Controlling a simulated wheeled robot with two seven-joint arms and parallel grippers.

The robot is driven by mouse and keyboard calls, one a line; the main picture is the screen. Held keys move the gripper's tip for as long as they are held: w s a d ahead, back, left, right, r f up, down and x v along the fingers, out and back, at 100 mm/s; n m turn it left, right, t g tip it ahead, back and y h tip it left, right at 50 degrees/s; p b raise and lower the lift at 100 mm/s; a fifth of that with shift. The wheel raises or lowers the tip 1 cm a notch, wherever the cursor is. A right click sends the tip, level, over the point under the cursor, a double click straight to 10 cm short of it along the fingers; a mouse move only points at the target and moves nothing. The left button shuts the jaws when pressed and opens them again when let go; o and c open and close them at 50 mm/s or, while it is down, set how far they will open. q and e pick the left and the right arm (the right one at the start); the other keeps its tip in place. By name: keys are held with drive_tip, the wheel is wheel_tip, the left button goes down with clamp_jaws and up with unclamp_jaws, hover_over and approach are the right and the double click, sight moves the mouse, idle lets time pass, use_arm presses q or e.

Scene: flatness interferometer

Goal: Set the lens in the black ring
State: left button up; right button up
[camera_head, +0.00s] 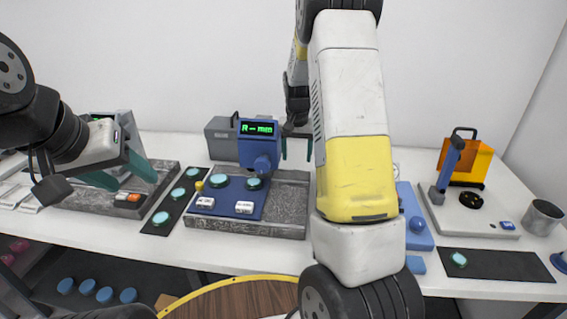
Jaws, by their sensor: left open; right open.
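A small pale-cyan lens (459,259) lies on a black mat (510,265) at the table's front right. A black ring (471,200) sits on a light base plate (436,213) behind that mat, below a blue arm. More cyan discs lie on a black strip (153,226) at the left and on a blue plate in the middle. My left gripper (120,176) is open, with teal fingers over the left grey block. My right gripper (297,148) is open and empty near the back, beside the display unit. Part of the table behind my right arm is hidden.
A blue display unit (257,140) reading "R – mm" stands at the middle back. An orange guard (470,163) stands behind the black ring. A metal cup (543,216) is at the far right. A blue block (417,235) stands left of the base plate.

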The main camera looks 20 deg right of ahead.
wheel_tip(320, 180, down, 5)
drive_tip(key=shift+r, duration=0.1)
drive_tip(key=shift+w+f, duration=0.15)
drive_tip(key=shift+f, duration=0.45)
clamp_jaws()
